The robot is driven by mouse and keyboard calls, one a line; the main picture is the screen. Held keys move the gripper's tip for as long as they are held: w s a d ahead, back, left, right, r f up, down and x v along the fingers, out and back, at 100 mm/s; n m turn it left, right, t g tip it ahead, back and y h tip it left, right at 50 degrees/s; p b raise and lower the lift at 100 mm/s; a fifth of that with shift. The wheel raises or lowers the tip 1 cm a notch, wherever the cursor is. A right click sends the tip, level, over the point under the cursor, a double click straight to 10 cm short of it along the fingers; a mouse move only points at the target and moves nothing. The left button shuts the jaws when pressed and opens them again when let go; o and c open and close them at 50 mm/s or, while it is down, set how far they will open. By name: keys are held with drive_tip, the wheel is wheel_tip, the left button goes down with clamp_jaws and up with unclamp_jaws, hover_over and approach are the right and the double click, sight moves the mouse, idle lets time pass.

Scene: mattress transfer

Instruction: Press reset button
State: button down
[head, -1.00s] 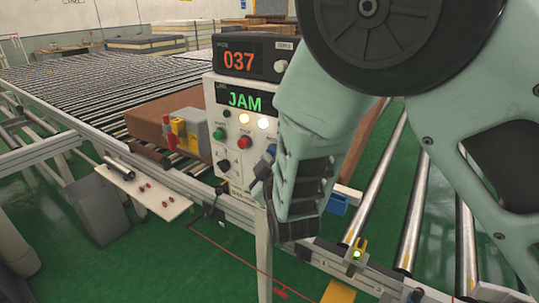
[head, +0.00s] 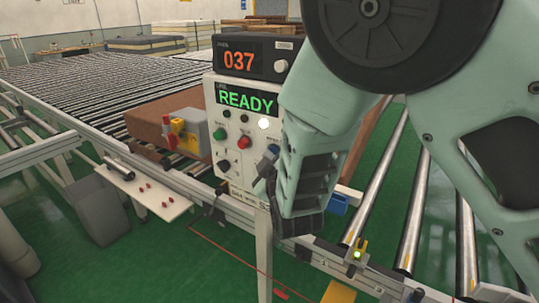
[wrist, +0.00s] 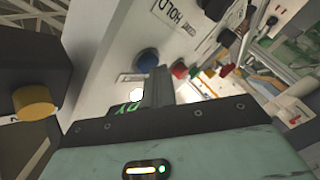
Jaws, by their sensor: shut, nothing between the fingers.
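The control box (head: 211,135) shows READY in green on its display (head: 246,101). Its front has a green button (head: 219,133), a red button (head: 243,142) and a blue button (head: 272,151), whose label is too small to read. My gripper (head: 264,181) is shut and empty, low in front of the box's right side, close to the blue button. In the wrist view the blue button (wrist: 147,61) lies just beyond my dark fingertips (wrist: 160,76). I cannot tell whether they touch it. The red button (wrist: 179,70) is to the right there.
A black unit (head: 255,59) reading 037 sits on top of the box. A white lamp (head: 263,123) is lit. A black knob (head: 224,166) sits low on the panel. Conveyor rollers (head: 100,90) and a brown mattress (head: 148,121) lie behind. A metal rail (head: 175,179) runs in front.

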drive_tip(key=shift+s+a, duration=0.75)
drive_tip(key=shift+s, duration=0.25)
drive_tip(key=s+a, duration=0.1)
drive_tip(key=s, duration=0.1)
drive_tip(key=s+a, duration=0.2)
idle(0.4)
idle(0.5)
